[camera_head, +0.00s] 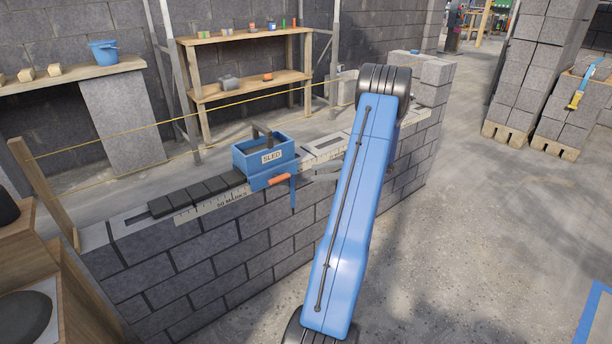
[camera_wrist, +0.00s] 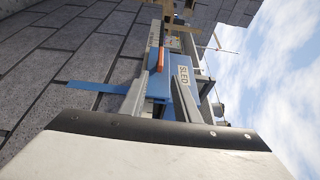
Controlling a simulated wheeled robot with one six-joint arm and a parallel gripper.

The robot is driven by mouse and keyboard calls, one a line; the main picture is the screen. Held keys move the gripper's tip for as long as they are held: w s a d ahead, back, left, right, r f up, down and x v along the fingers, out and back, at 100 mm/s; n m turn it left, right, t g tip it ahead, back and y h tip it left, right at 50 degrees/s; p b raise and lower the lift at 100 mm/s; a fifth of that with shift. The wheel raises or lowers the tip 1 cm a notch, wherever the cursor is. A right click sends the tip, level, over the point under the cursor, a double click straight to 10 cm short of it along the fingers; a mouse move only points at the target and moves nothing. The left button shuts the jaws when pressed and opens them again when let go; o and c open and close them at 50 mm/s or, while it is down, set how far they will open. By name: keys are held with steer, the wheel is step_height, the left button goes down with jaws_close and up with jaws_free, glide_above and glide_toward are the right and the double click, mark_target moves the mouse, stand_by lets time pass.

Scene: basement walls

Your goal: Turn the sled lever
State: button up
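The blue sled (camera_head: 262,157), labelled SLED and with a dark handle on top, sits on the wall's top course. Its orange lever (camera_head: 280,179) lies at the lower front side, with a blue strip (camera_head: 293,196) hanging below. In the wrist view my gripper's grey fingers (camera_wrist: 158,88) are spread and empty. The orange lever (camera_wrist: 156,60) and the sled's labelled side (camera_wrist: 184,76) show beyond them; the lever appears nearly in line with the gap.
The block wall (camera_head: 240,245) carries dark strips and a NO MARKS label (camera_head: 228,201). A yellow string (camera_head: 170,118) runs above it to a wooden post (camera_head: 45,190). Wooden shelves (camera_head: 250,85) stand behind. The concrete floor at right is open, with block stacks (camera_head: 540,80) farther back.

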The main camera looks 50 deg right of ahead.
steer(key=shift+v, duration=1.6)
